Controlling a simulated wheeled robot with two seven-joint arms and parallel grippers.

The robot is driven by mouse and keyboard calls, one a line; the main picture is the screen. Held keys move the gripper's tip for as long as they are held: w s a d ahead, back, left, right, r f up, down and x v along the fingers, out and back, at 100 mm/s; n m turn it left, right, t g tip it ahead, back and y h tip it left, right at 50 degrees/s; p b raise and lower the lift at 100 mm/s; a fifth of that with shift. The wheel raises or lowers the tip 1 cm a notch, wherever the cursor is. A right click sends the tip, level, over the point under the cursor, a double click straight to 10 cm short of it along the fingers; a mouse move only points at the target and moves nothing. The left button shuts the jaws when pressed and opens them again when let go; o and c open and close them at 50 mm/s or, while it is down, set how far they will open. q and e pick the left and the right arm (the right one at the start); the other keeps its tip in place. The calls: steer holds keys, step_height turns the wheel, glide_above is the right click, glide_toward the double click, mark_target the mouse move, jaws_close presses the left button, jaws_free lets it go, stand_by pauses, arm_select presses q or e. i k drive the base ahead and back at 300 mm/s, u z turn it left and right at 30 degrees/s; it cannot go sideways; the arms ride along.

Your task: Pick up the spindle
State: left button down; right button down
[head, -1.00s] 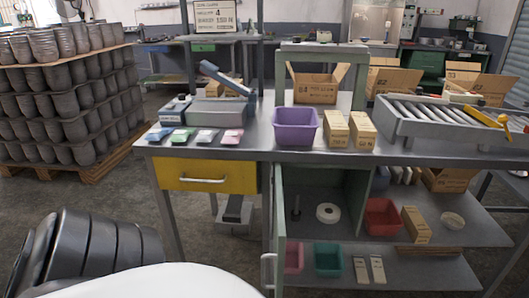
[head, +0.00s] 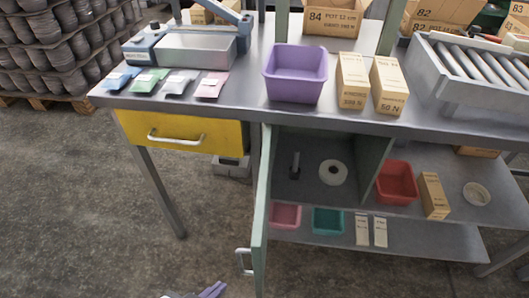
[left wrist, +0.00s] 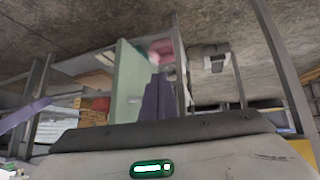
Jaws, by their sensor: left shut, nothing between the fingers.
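The spindle (head: 295,166) looks like a dark upright post on a small flat base. It stands inside the open cabinet on the upper shelf, left of a white roll (head: 333,172). I cannot make it out in the left wrist view. My left gripper (head: 208,292) shows only as purple-grey fingertips at the bottom edge of the head view, left of the open door and well apart from the spindle. In the left wrist view its dark purple fingers (left wrist: 158,100) are together and empty. My right gripper is not in view.
The green cabinet door (head: 261,215) stands open toward me at the left of the opening; it also shows in the left wrist view (left wrist: 130,80). A red bin (head: 397,183) is right of the divider. Pink (head: 285,215) and teal (head: 328,221) bins sit on the lower shelf.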

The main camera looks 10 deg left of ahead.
mark_target(296, 153)
steer(key=k, duration=0.5)
steer(key=z, duration=1.65)
steer(key=i, duration=0.95)
steer(key=u, duration=2.85)
steer(key=i, duration=0.5)
steer(key=u, duration=0.05)
